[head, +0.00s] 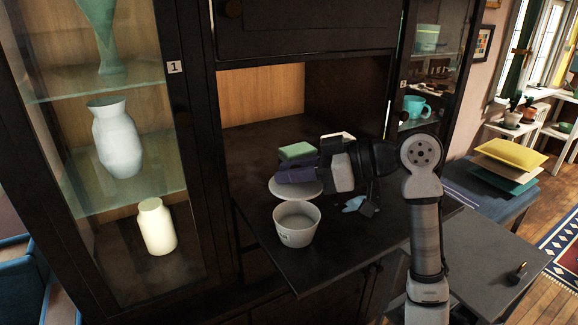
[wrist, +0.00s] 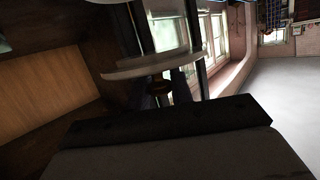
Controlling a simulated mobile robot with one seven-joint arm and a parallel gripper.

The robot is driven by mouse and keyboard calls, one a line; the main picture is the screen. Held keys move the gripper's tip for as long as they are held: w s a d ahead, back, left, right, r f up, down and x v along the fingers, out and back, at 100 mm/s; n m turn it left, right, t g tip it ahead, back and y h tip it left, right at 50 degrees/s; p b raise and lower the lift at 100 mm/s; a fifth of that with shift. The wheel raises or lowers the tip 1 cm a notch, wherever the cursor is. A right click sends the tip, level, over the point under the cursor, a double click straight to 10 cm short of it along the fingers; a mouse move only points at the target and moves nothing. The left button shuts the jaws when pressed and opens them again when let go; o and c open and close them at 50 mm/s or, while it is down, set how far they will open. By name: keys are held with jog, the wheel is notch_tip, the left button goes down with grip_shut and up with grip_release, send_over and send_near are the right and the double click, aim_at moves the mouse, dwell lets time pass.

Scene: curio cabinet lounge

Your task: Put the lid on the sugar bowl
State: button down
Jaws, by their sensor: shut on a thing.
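The sugar bowl (head: 297,226) is a whitish open bowl, upright near the front edge of the dark cabinet shelf; its top is uncovered in the head view. The lid (head: 296,189) is a pale round disc just behind and above the bowl's rim, apart from it. In the wrist view the lid (wrist: 140,68) appears edge-on, with a small dark knob (wrist: 160,87). My gripper (head: 303,173) reaches in from the right and is shut on the lid, apparently at its knob. The exact contact is hidden by the dark fingers.
A small light-blue object (head: 353,203) lies on the shelf to the right. Glass cabinet doors stand at both sides, with a cream jar (head: 157,227) at left. The shelf's front edge is close to the bowl.

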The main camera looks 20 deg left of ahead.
jog(key=shift+d, duration=0.1)
jog(key=shift+f+b, duration=0.15)
jog(key=shift+b, duration=0.2)
jog(key=b, duration=0.3)
send_over(295, 226)
jog(key=shift+f, duration=2.4)
jog(key=shift+f+b, duration=0.55)
jog(key=shift+f, duration=0.05)
jog(key=c, duration=1.1)
grip_release()
jog(key=shift+r, duration=0.1)
jog(key=shift+c, duration=0.2)
